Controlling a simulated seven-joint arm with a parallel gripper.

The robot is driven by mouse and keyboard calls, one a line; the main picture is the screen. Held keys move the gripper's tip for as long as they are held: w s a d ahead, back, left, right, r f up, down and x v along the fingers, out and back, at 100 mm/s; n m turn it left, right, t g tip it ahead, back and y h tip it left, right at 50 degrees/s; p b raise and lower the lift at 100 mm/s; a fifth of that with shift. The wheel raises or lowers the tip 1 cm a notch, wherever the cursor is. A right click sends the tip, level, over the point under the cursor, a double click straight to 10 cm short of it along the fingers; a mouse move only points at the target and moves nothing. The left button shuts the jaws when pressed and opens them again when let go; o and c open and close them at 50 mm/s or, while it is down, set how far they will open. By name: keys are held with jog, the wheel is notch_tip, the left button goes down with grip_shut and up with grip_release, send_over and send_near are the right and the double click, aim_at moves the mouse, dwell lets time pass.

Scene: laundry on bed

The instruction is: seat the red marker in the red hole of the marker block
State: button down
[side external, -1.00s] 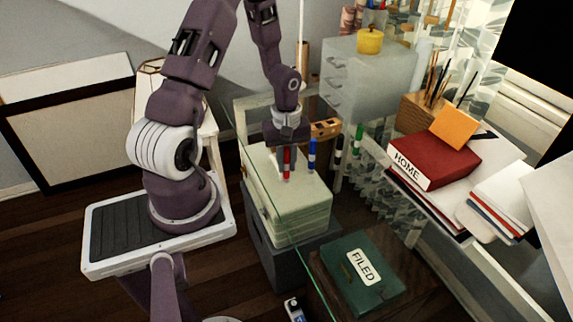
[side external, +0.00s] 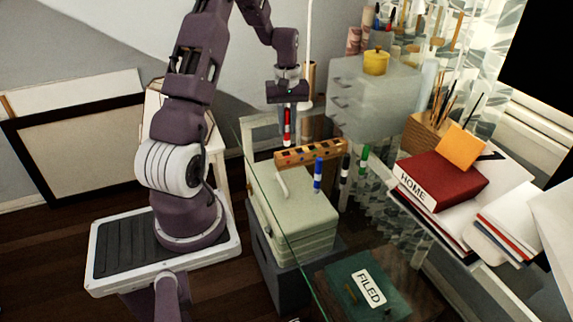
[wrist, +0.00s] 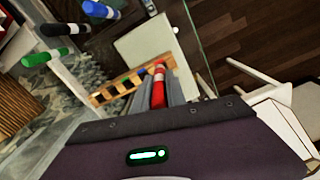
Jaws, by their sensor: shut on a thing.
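The red marker (side external: 287,128) hangs upright from my gripper (side external: 288,108), which is shut on it, well above the tabletop. The marker also shows between the fingers in the wrist view (wrist: 158,86). The marker block (side external: 311,153) is a long orange-brown wooden bar with a row of dark openings. It lies just below and to the right of the marker in the side view, and behind the marker in the wrist view (wrist: 116,88). The marker is apart from the block. Which hole is red cannot be told.
Blue (side external: 318,174), black (side external: 344,166) and green (side external: 363,158) markers stand upright in front of and right of the block. A pale green case (side external: 292,212) with a white handle sits at the front. Grey drawers (side external: 365,95) and a red HOME book (side external: 440,178) stand to the right.

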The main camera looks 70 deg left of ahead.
aim_at(286, 145)
jog(key=f, duration=0.2)
jog(key=a+f, duration=0.1)
jog(key=f, duration=0.5)
jog(key=shift+w+a, duration=0.1)
jog(key=shift+a, duration=0.05)
jog(key=shift+f, duration=0.35)
